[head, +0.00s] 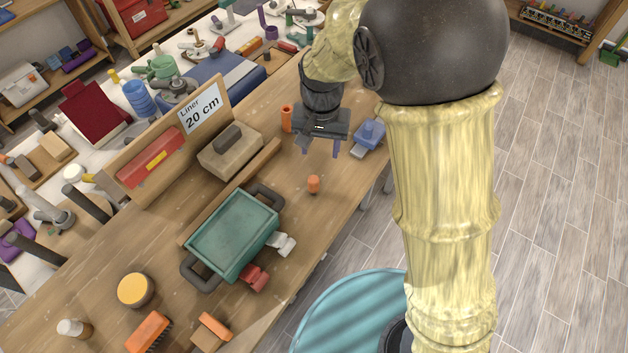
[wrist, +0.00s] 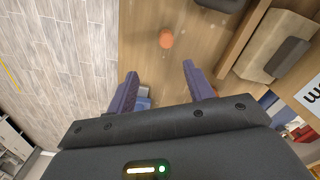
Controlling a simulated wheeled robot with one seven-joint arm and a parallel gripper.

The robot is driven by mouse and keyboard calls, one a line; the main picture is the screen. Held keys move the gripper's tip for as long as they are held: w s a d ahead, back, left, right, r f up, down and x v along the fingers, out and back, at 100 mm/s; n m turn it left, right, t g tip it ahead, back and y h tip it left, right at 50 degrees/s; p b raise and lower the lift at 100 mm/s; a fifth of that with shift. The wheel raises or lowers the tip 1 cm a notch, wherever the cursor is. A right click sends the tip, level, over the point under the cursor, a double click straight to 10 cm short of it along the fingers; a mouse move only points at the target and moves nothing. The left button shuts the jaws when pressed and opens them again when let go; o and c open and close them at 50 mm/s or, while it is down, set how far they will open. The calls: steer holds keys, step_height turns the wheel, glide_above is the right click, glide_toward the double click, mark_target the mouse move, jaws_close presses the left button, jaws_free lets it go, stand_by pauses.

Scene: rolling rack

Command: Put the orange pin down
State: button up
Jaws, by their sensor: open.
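A short orange pin (head: 313,184) stands on the wooden bench top, near its right-hand edge in the head view. It also shows in the wrist view (wrist: 166,39), beyond the fingertips and apart from them. My gripper (head: 320,148) is over the bench, farther back than the pin, with its fingers pointing down. In the wrist view its two purple fingers (wrist: 159,70) are spread with nothing held between them. A taller orange cylinder (head: 286,118) stands just left of my gripper in the head view; I cannot tell whether it is also a pin.
A teal tray with dark handles (head: 236,235) sits in front of the pin. A block with a dark grip (head: 230,150) lies to the left, by a wooden strip. A blue object (head: 369,138) is right of my gripper. Bare bench surrounds the pin.

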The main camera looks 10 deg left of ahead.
mark_target(315, 179)
steer(key=shift+s+a, duration=0.1)
steer(key=shift+a, duration=0.4)
step_height(315, 179, down, 12)
steer(key=p, duration=0.2)
steer(key=shift+f+p, duration=0.1)
steer(key=shift+p, duration=0.2)
steer(key=shift+a+f+p, duration=0.2)
steer(key=shift+f+p, duration=0.95)
steer(key=shift+f, duration=1.45)
